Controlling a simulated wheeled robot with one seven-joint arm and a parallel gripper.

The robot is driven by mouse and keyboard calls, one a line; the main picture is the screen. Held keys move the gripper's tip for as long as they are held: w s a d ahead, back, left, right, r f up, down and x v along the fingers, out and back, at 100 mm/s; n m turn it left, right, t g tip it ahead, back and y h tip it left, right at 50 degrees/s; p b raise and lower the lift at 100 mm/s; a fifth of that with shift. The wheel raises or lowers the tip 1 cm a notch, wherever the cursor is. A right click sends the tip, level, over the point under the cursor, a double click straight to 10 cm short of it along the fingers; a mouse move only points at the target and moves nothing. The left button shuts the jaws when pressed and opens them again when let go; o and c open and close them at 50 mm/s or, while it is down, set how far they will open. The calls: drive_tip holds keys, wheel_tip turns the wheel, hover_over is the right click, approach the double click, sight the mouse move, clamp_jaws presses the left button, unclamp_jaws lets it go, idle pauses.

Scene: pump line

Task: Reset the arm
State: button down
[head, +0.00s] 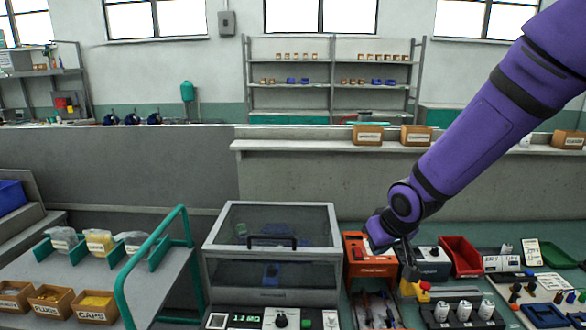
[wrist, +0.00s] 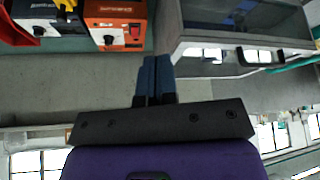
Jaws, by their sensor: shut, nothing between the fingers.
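My purple arm (head: 470,120) reaches in from the upper right in the head view and bends down over the bench. My gripper (head: 408,270) is beside the orange box (head: 370,262), in front of the dark grey unit. In the wrist view my gripper (wrist: 155,70) has its two blue-grey fingers together, with nothing between them. The orange box (wrist: 115,20) lies beyond the fingertips to the left in that view, and the clear-lidded case (wrist: 225,40) lies to the right. I cannot tell from these views how close the fingers are to the box.
The clear-lidded case (head: 270,290) stands left of the orange box. A red bin (head: 460,257) and white-capped bottles (head: 464,311) are to the right. A trolley (head: 150,290) with a green rail holds labelled boxes at left. A shelf ledge (head: 310,147) runs behind the bench.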

drive_tip(key=s+d+r+m+h, duration=0.1)
drive_tip(key=s+d+r, duration=0.3)
drive_tip(key=s+r, duration=0.15)
drive_tip(key=s+d+r+m+h, duration=0.1)
drive_tip(key=s+d+r, duration=0.3)
drive_tip(key=r, duration=0.3)
drive_tip(key=s+d+r, duration=0.1)
drive_tip(key=s+r, duration=0.2)
drive_tip(key=s, duration=0.5)
drive_tip(key=s+d+r+m, duration=0.1)
drive_tip(key=s+d+r, duration=0.1)
drive_tip(key=s, duration=0.5)
drive_tip(key=shift+s+d+r+m, duration=0.2)
drive_tip(key=shift+s+r+m, duration=0.15)
drive_tip(key=shift+r, duration=0.45)
